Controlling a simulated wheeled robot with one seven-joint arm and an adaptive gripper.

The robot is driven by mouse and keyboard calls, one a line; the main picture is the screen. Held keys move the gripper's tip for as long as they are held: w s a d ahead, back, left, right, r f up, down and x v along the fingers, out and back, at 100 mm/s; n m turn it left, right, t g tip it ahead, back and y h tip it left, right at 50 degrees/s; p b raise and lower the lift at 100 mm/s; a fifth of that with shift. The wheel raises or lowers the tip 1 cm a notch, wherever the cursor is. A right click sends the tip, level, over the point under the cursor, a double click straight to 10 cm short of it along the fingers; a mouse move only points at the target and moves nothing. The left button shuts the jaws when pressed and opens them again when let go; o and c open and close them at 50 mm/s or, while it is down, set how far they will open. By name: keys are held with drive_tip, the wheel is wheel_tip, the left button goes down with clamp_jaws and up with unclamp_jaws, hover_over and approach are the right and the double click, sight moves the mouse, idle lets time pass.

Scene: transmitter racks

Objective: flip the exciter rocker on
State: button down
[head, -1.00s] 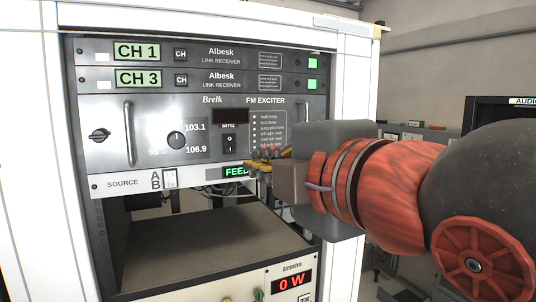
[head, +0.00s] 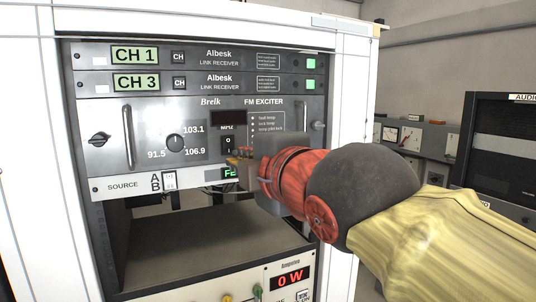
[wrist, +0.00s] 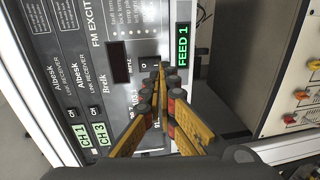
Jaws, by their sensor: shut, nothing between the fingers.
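The exciter rocker (head: 228,144) is a small black switch marked O and I on the grey FM exciter panel (head: 205,165), below a dark display window (head: 229,117). I cannot tell which way it is tilted. It also shows in the wrist view (wrist: 149,63), just left of the fingertips. My gripper (head: 231,157) has its yellow fingers closed together, holding nothing. The tips (wrist: 163,68) are close to the rocker's lower edge; I cannot tell whether they touch. My wrist hides the exciter's lower right part in the head view.
A round tuning knob (head: 175,143) and a metal handle (head: 127,137) are left of the rocker. Two link receivers (head: 219,54) sit above. The lit FEED 1 sign (wrist: 183,44) is on the source strip below. An open bay (head: 190,240) lies under it.

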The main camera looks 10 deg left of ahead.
sight(228, 154)
drive_tip(key=shift+p+x, duration=0.5)
drive_tip(key=shift+x, duration=1.9)
drive_tip(key=shift+f+b, duration=0.15)
drive_tip(key=shift+b, duration=0.15)
drive_tip(key=b, duration=0.2)
drive_tip(key=shift+w+a+f+t+b, duration=0.15)
drive_tip(key=shift+w+f+t+b, duration=0.15)
drive_tip(key=shift+t+b, duration=0.1)
drive_tip(key=shift+b, duration=0.3)
drive_tip(key=shift+r, duration=0.3)
drive_tip(key=shift+s+f, duration=0.1)
